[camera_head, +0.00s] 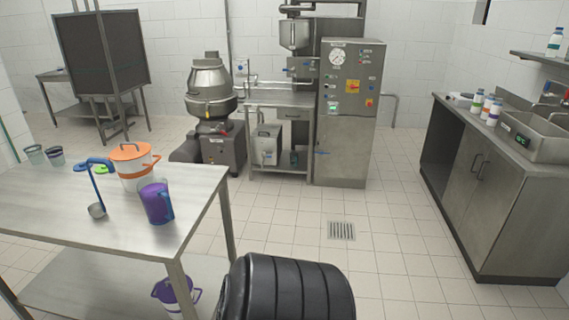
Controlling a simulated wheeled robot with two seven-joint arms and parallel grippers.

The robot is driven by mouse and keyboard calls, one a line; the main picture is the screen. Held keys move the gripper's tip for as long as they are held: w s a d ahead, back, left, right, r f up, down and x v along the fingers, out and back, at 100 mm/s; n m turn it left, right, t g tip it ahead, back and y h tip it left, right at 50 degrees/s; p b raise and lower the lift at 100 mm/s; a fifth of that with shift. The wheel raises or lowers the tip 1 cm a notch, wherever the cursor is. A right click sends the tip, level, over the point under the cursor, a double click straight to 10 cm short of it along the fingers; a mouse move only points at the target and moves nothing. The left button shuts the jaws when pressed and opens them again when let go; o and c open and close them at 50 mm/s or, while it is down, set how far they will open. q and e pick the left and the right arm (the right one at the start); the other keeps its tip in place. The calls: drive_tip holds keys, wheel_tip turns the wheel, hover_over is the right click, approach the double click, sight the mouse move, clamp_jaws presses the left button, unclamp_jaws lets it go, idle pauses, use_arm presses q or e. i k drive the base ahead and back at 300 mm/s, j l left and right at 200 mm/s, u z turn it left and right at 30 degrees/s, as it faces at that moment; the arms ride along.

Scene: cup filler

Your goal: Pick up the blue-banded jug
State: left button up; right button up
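A purple jug (154,204) with a bluish handle on its right side stands upright near the right front edge of the steel table (60,205) at the left. I cannot make out a clear blue band on it. Two small clear cups with dark bands, a left one (34,154) and a right one (55,156), stand at the table's back left. Neither of my grippers is in view.
A white bucket with an orange lid (131,152) stands behind the purple jug, with a blue-handled ladle (97,209) to its left. A black ribbed drum-like object (288,288) fills the bottom centre. Open tiled floor (400,225) lies before the right counter (480,185).

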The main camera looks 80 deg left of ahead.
sight(154, 193)
drive_tip(key=k+l+u, duration=0.1)
drive_tip(key=u, duration=3.4)
drive_tip(key=i+l+z, duration=0.15)
drive_tip(key=z, duration=0.35)
drive_tip(key=i+z, duration=0.45)
drive_tip(key=i, duration=3.2)
drive_tip(key=i+u, duration=0.2)
drive_tip(key=i, duration=0.2)
drive_tip(key=i+l+u, duration=0.45)
drive_tip(key=i, duration=0.3)
drive_tip(key=u, duration=1.8)
